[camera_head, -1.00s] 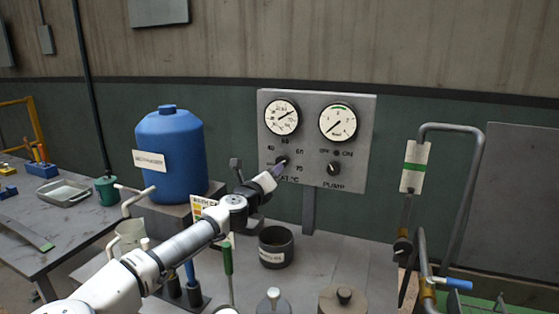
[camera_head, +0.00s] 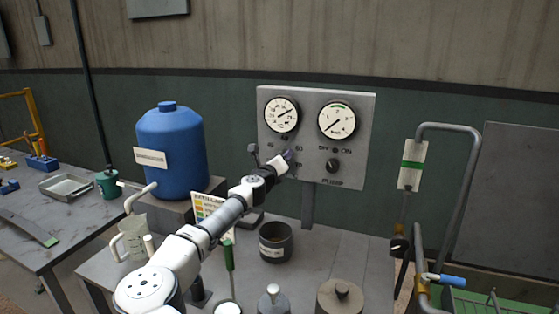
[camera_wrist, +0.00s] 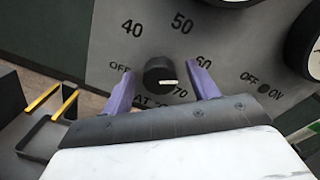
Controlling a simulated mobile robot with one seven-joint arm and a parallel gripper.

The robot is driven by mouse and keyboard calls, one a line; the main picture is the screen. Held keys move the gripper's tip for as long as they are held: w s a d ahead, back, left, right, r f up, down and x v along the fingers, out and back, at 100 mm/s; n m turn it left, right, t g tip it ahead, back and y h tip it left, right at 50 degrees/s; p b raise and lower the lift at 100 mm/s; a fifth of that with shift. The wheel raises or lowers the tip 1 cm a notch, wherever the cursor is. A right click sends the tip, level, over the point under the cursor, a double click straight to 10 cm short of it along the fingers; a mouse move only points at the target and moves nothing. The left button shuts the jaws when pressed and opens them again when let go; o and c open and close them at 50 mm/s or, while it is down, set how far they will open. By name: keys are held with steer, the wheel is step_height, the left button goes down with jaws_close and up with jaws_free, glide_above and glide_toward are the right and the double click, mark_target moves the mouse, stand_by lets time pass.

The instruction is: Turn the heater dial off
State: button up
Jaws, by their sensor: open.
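The heater dial (camera_wrist: 160,73) is a round black knob with a white pointer line on the grey control panel (camera_head: 353,105). In the wrist view, OFF, 40, 50, 60 and 70 are printed around it, and its pointer lies toward 70. My gripper (camera_wrist: 162,84) has two purple fingers, open, one on each side of the dial with gaps visible between. How deep the fingertips reach cannot be told. In the head view my gripper (camera_head: 288,158) covers the dial.
The pump knob (camera_head: 332,166) sits right of the dial, below two gauges (camera_head: 281,115). A blue drum (camera_head: 171,152) stands left of my arm. A bent pipe frame (camera_head: 476,170) rises at right.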

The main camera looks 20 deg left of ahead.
steer(key=c, duration=1)
steer(key=shift+n, duration=0.3)
steer(key=n+h, duration=0.1)
steer(key=n, duration=3.3)
steer(key=shift+f, duration=0.2)
steer(key=shift+n, duration=0.4)
